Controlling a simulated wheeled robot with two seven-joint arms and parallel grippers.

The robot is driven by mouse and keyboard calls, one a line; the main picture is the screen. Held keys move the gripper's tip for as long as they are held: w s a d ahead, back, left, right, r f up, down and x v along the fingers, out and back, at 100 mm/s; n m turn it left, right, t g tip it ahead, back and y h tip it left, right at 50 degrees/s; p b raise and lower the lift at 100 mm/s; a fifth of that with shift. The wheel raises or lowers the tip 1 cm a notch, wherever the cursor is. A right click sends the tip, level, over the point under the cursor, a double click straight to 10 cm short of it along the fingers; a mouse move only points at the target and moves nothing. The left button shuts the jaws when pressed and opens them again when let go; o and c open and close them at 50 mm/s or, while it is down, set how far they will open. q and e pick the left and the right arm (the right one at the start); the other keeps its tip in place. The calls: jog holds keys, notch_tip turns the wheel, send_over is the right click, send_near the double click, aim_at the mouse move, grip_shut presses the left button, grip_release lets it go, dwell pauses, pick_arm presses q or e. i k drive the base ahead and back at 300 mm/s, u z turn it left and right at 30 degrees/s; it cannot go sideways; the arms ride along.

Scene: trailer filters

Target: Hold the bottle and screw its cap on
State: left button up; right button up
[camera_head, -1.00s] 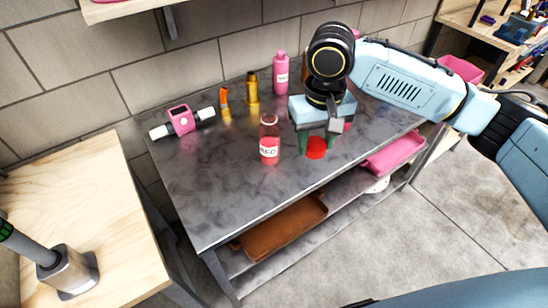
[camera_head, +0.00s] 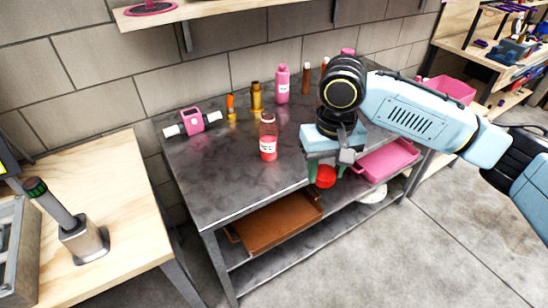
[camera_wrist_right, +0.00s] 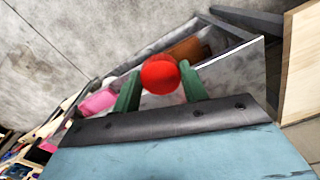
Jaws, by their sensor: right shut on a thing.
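The bottle (camera_head: 268,138) is clear with red contents and a white label, and stands upright on the dark metal table. No cap shows on its top. My right gripper (camera_head: 325,176) is shut on the red cap, right of the bottle and apart from it, near the table's front edge. The red cap (camera_head: 326,177) sits between the green fingers and also shows in the right wrist view (camera_wrist_right: 160,75). My left gripper is not in view.
The metal table (camera_head: 215,180) also bears a pink bottle (camera_head: 282,84), a gold bottle (camera_head: 256,97), an orange-topped item (camera_head: 231,107) and a pink device with white ends (camera_head: 192,122). A pink tray (camera_head: 388,160) and brown tray (camera_head: 275,222) lie below. A wooden table (camera_head: 110,200) stands left.

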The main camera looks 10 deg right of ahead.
aim_at(268, 128)
jog(key=z, duration=1.7)
jog(key=i, duration=1.35)
jog(key=u, duration=2.3)
